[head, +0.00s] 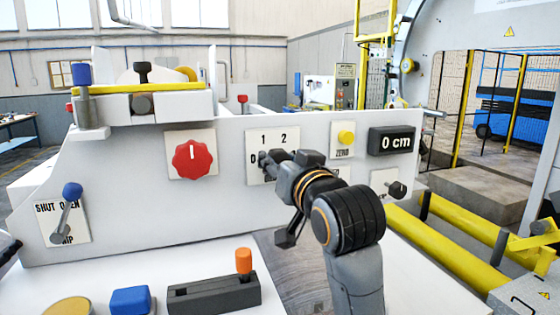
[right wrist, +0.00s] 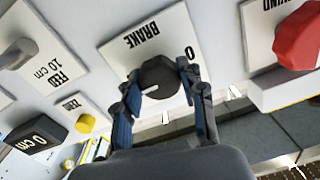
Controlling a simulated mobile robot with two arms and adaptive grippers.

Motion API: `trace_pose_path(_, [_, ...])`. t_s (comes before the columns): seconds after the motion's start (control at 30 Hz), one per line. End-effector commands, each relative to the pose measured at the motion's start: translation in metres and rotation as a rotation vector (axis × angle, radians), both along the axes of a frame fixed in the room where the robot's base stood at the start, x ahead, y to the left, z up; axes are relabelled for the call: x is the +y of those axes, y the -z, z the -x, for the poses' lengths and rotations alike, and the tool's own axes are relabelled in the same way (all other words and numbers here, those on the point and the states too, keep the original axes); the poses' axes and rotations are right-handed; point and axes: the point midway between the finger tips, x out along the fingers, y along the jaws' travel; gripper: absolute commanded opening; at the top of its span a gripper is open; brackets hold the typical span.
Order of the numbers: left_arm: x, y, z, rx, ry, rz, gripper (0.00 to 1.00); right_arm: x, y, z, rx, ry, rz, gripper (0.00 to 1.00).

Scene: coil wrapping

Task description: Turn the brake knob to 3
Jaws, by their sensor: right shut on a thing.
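The brake plate (head: 256,172) is a white panel on the machine's front, with 1 and 2 readable along its top in the head view. In the right wrist view the plate (right wrist: 120,55) shows upside down, with BRAKE and 0 readable. The black brake knob (right wrist: 158,77) has a white line on its lower side there, facing away from BRAKE. The number it faces is hidden. My right gripper (head: 270,158) is shut on the knob, its fingers (right wrist: 158,85) on either side. In the head view the gripper covers most of the knob and the plate's lower right. My left gripper is not in view.
A red knob (head: 193,159) is left of the brake plate. A yellow button (head: 346,137), a 0 cm display (head: 391,141) and a dark feed knob (head: 397,189) are right. A blue-tipped lever (head: 71,191) is far left. An orange-tipped lever (head: 243,260) stands in front below.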

Motion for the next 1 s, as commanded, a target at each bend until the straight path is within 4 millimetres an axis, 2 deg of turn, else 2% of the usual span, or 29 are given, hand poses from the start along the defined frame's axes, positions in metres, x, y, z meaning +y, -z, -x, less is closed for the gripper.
trace_pose_path(0.47, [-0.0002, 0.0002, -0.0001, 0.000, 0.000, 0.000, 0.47, 0.0006, 0.0042, -0.0008, 0.015, -0.001, -0.011, 0.09])
trace_pose_path(0.5, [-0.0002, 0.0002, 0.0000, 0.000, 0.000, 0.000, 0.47, 0.0006, 0.0042, -0.0008, 0.015, -0.001, -0.011, 0.44])
trace_pose_path(0.6, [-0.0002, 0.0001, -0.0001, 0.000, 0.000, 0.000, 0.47, 0.0004, 0.0035, -0.0007, 0.012, 0.000, -0.010, 0.64])
trace_pose_path(1.0, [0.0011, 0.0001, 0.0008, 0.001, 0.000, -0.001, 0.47, -0.0017, 0.0009, 0.0044, 0.006, 0.000, -0.012, 0.64])
